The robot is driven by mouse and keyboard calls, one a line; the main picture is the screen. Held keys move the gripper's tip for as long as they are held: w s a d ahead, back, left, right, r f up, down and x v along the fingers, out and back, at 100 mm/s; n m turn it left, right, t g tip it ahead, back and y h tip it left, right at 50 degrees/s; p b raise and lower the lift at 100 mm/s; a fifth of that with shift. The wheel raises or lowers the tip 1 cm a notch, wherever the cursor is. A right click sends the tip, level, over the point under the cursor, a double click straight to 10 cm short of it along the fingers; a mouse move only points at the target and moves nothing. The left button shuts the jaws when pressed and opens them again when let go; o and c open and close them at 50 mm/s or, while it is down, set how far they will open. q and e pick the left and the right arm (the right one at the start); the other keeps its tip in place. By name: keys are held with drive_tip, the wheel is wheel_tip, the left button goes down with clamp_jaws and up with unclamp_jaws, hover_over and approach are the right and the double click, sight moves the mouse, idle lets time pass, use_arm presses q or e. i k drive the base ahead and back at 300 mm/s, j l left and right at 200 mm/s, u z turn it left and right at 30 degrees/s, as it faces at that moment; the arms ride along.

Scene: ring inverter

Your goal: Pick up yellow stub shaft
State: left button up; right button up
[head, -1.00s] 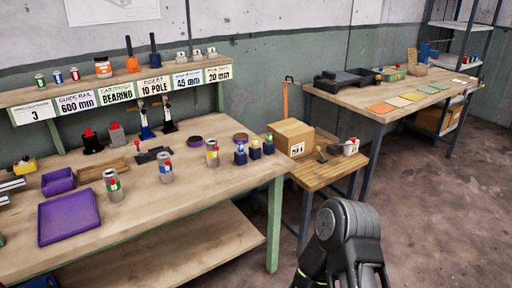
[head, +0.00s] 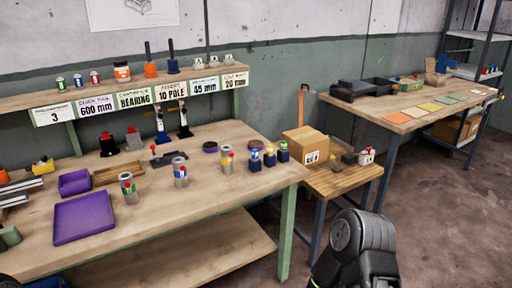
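No part is plainly labelled as the yellow stub shaft. A grey cylinder with a yellow band and red detail (head: 227,158) stands upright on the left workbench (head: 215,195). To its right, a small blue block with a yellowish top (head: 269,157) stands between two similar blocks; I cannot tell which of these is or holds the shaft. Neither gripper's fingers show. A black link of my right arm (head: 355,250) rises at the bottom, in front of the benches and away from these parts.
Similar cylinders with green (head: 128,188) and blue (head: 180,172) bands stand to the left. A purple tray (head: 84,217) lies at the front left. A labelled shelf (head: 150,92) runs along the back. A cardboard box (head: 305,145) sits on the small table (head: 345,182) at right.

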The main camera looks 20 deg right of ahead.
sight(270, 153)
drive_tip(key=i+l+u, duration=0.25)
drive_tip(key=i+l, duration=0.15)
drive_tip(key=i+l+u, duration=0.3)
drive_tip(key=l, duration=0.35)
drive_tip(key=i+j, duration=0.05)
